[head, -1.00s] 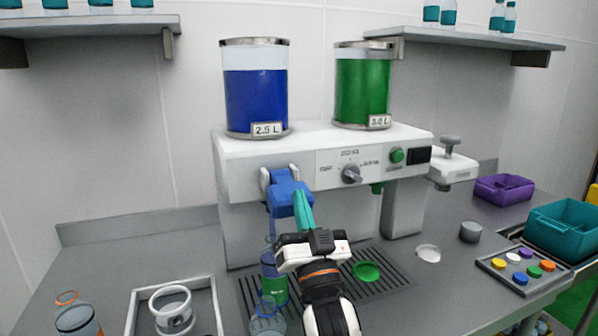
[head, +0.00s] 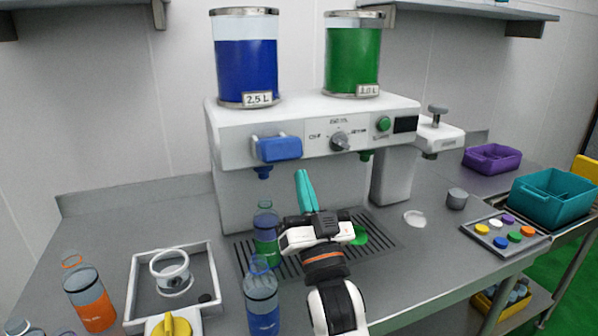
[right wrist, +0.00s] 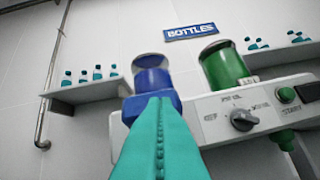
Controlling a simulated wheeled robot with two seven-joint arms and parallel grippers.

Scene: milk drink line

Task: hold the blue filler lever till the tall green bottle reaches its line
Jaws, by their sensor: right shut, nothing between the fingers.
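The blue filler lever (head: 279,149) is on the front of the white filling machine, under the blue tank, and sits raised. A small blue nozzle (head: 263,172) is below it. The tall green bottle (head: 266,247) stands upright on the drip grate beneath the nozzle, with a green band low down and blue liquid above it. I cannot make out its line. My right gripper (head: 302,176) has teal fingers, shut and empty, just below and right of the lever, apart from it. In the right wrist view the fingers point up towards the blue lever (right wrist: 146,104). My left gripper is not in view.
The blue tank (head: 246,70) and green tank (head: 352,60) top the machine (head: 225,135). A blue-labelled bottle (head: 262,303) and an orange one (head: 92,304) stand in front. A tray (head: 141,267) holds a white ring. A teal crate (head: 553,200) is at right.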

